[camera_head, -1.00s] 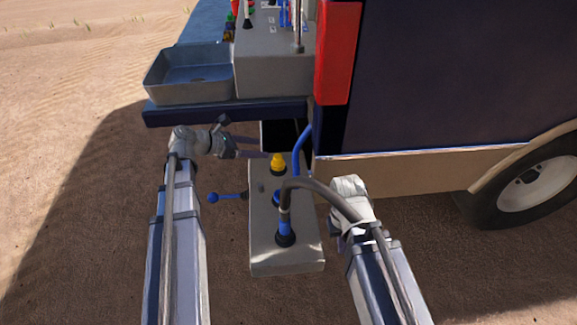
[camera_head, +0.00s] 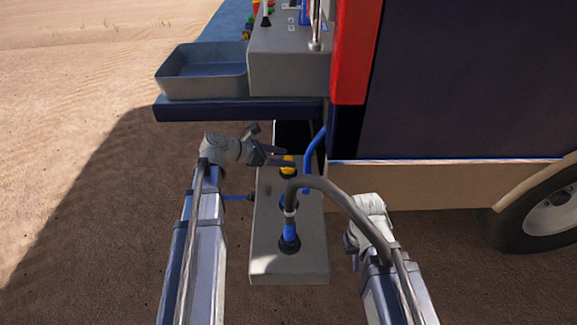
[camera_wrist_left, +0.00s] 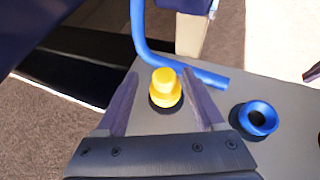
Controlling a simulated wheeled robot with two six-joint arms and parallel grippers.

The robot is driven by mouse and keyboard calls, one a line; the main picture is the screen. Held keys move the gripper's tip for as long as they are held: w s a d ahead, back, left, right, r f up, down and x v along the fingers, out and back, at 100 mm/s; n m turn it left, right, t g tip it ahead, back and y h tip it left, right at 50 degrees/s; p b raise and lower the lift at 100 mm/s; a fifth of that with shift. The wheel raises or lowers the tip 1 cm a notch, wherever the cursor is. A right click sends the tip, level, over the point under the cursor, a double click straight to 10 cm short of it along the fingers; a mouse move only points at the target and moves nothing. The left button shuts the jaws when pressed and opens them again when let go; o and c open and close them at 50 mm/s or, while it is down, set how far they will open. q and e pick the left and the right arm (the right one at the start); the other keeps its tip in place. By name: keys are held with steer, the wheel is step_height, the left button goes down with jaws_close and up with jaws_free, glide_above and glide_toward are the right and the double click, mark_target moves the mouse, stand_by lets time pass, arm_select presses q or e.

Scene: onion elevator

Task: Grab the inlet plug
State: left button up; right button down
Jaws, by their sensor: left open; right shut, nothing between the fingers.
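A yellow plug (camera_head: 288,170) stands in a dark ring on top of the grey box (camera_head: 290,268), near its far end. It also shows in the left wrist view (camera_wrist_left: 164,86). My left gripper (camera_head: 284,157) is open and reaches in from the left at the plug. In the left wrist view its two fingers lie on either side of the yellow plug, with a gap showing. My right gripper (camera_head: 351,243) is shut and empty, right of the grey box and partly hidden by its own arm.
A grey hose (camera_head: 335,193) arches over the box to a blue-and-black connector (camera_head: 290,232). An open blue socket (camera_wrist_left: 257,118) sits beside the yellow plug. A blue hose (camera_head: 310,155) runs behind.

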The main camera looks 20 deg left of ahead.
mark_target(296, 170)
arm_select(q)
steer(key=b+x, duration=0.1)
steer(key=x, duration=0.1)
steer(key=b+x, duration=0.1)
steer(key=x, duration=0.2)
steer(key=shift+s+d+f+b, duration=0.15)
steer(key=shift+s+b, duration=0.05)
steer(key=shift+b, duration=0.15)
jaws_close()
